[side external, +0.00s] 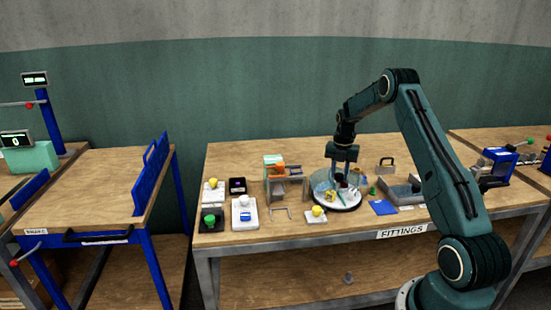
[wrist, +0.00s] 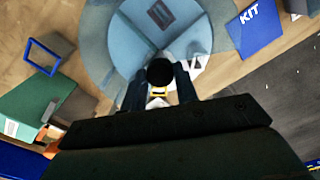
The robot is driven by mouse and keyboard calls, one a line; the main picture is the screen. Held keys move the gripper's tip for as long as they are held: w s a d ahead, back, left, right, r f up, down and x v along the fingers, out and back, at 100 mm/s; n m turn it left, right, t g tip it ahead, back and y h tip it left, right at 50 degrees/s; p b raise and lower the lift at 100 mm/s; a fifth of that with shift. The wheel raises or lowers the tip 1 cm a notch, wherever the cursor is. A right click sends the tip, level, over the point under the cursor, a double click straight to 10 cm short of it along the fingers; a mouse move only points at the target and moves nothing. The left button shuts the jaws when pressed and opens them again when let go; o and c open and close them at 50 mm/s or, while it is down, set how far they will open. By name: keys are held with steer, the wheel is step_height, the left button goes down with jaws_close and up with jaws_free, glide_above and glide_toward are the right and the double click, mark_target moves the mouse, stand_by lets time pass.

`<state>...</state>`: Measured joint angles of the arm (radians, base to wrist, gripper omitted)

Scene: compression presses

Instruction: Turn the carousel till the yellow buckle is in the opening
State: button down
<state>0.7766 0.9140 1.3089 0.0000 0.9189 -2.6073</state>
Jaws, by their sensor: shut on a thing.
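The carousel (side external: 337,205) is a round turntable on the bench, with a pale blue cover (wrist: 125,45) over most of it. A white part of its plate (wrist: 198,66) shows at the uncovered section. My gripper (wrist: 160,76) is over the carousel and is shut on a round black knob (wrist: 160,71). A small yellow piece (wrist: 157,93) shows between my fingers in the wrist view, partly hidden. A yellow piece also shows on the near side of the plate in the side view (side external: 329,194). I cannot tell for certain that it is the buckle.
A blue KIT card (side external: 382,207) and a grey tray (side external: 402,193) lie to the right. A small frame stand (side external: 287,172) stands to the left, near several pads with coloured buttons (side external: 209,219). A padlock-shaped block (side external: 385,166) is behind.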

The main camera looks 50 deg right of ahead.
steer(key=shift+r+n, duration=0.15)
steer(key=shift+n, duration=1.95)
steer(key=c, duration=1.1)
jaws_free()
steer(key=shift+o, duration=0.2)
step_height(320, 180, up, 14)
